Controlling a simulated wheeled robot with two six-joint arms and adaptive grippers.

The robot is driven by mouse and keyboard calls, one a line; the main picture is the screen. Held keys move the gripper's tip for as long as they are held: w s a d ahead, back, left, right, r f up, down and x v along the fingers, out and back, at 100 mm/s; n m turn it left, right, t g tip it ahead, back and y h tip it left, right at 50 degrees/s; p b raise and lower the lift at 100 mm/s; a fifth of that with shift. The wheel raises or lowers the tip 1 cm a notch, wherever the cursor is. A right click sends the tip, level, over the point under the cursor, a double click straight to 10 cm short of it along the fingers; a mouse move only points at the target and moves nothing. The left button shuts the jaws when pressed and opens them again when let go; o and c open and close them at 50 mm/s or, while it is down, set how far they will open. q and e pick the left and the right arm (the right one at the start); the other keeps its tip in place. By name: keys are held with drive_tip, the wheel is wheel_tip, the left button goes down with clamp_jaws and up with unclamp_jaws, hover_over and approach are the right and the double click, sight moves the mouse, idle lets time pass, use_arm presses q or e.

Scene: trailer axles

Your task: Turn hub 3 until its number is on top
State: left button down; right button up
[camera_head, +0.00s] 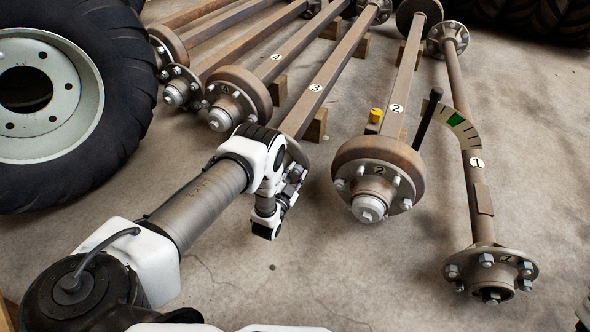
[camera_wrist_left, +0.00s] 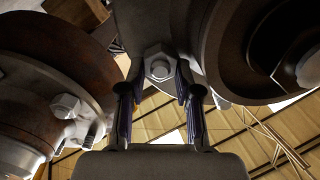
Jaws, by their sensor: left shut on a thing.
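The axle beam marked 3 (camera_head: 330,75) runs down to hub 3 (camera_head: 298,153), which is mostly hidden behind my left gripper (camera_head: 291,190). No number on hub 3 shows. In the left wrist view, the fingers of my left gripper (camera_wrist_left: 158,98) stand on either side of a hex nut with a stud (camera_wrist_left: 159,66) on a grey metal flange, and the gripper is shut on it. My right gripper is not in view.
Hub 2 (camera_head: 378,170) with its brake drum stands close right of hub 3. Hub 1 (camera_head: 490,270) is further right. Another hub (camera_head: 238,95) lies to the left, near a large tyre (camera_head: 120,80). Bare concrete floor (camera_head: 330,270) is in front.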

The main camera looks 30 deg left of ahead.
use_arm(q)
drive_tip(key=shift+f, duration=0.2)
idle(0.3)
drive_tip(key=c, duration=1.1)
unclamp_jaws()
drive_tip(key=s, duration=0.4)
drive_tip(key=s+d, duration=0.1)
drive_tip(key=s, duration=0.3)
drive_tip(key=s+d, duration=0.1)
drive_tip(key=s, duration=0.3)
